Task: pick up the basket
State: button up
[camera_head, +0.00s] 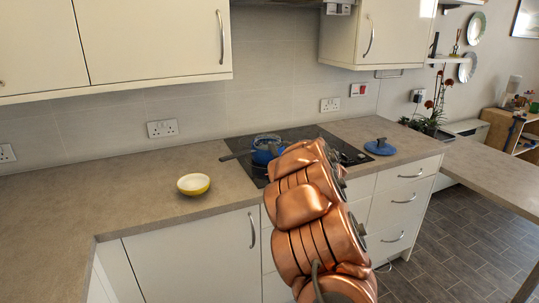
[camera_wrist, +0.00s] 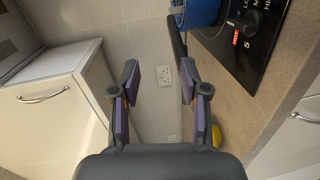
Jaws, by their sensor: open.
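I cannot make out a clear basket. A round blue vessel (camera_head: 266,150) stands on the black cooktop (camera_head: 318,137), partly behind my copper arm, with a paler round top that is too small to read. Part of a blue vessel also shows at the top edge of the wrist view (camera_wrist: 203,12), with a dark handle-like bar (camera_wrist: 176,38) near it. My gripper (camera_wrist: 160,82) is open, with nothing seen between its fingers. The blue vessel lies beyond the fingertips, up and to the right in the wrist view. In the head view my arm hides the gripper.
A yellow bowl (camera_head: 193,184) sits on the counter (camera_head: 140,205) left of the cooktop. A blue lid (camera_head: 380,147) lies to its right. Upper cabinets (camera_head: 155,40) overhang the back. The cooktop's knob panel (camera_wrist: 237,35) is close to my gripper.

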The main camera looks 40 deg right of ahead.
aim_at(274, 152)
jog(key=shift+w+d+f+n+t+y+p, duration=0.2)
jog(key=shift+w+f+n+y+p, duration=0.35)
jog(key=shift+w, duration=0.55)
jog(key=shift+w+d+f+n+t+y+p, duration=0.1)
jog(key=shift+w+f+n+t+y+p, duration=0.4)
jog(key=shift+w, duration=0.65)
jog(key=shift+w+d+f+n+t+y+p, duration=0.1)
jog(key=shift+w+f+n+y+p, duration=0.3)
jog(key=shift+w+f, duration=0.5)
jog(key=shift+w+d+r, duration=0.1)
jog(key=shift+w+d, duration=0.05)
jog(key=shift+w, duration=0.45)
jog(key=shift+c, duration=0.4)
grip_shut()
